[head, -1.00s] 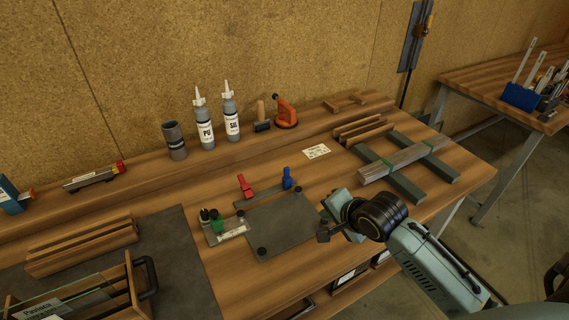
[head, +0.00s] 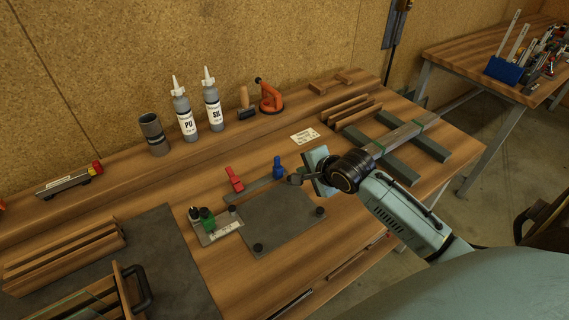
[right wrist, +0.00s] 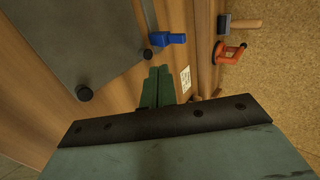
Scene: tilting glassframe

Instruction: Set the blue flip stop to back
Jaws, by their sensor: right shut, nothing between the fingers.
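The blue flip stop (head: 278,166) stands upright on the grey rail (head: 254,191) at the back edge of the dark plate (head: 285,225). It also shows in the right wrist view (right wrist: 168,39). My right gripper (head: 294,179) is shut and empty, just right of the blue stop, with a small gap seeming to remain. Its green fingers, close together, also show in the right wrist view (right wrist: 155,88). The red flip stop (head: 234,180) stands to the left on the same rail. My left gripper is out of view.
A green part (head: 207,217) and black knobs sit left of the plate. Two bottles, PU (head: 184,115) and SIL (head: 213,104), stand behind on the ledge. Wooden strips and dark bars (head: 383,160) lie right. A white label (head: 305,136) lies behind the gripper.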

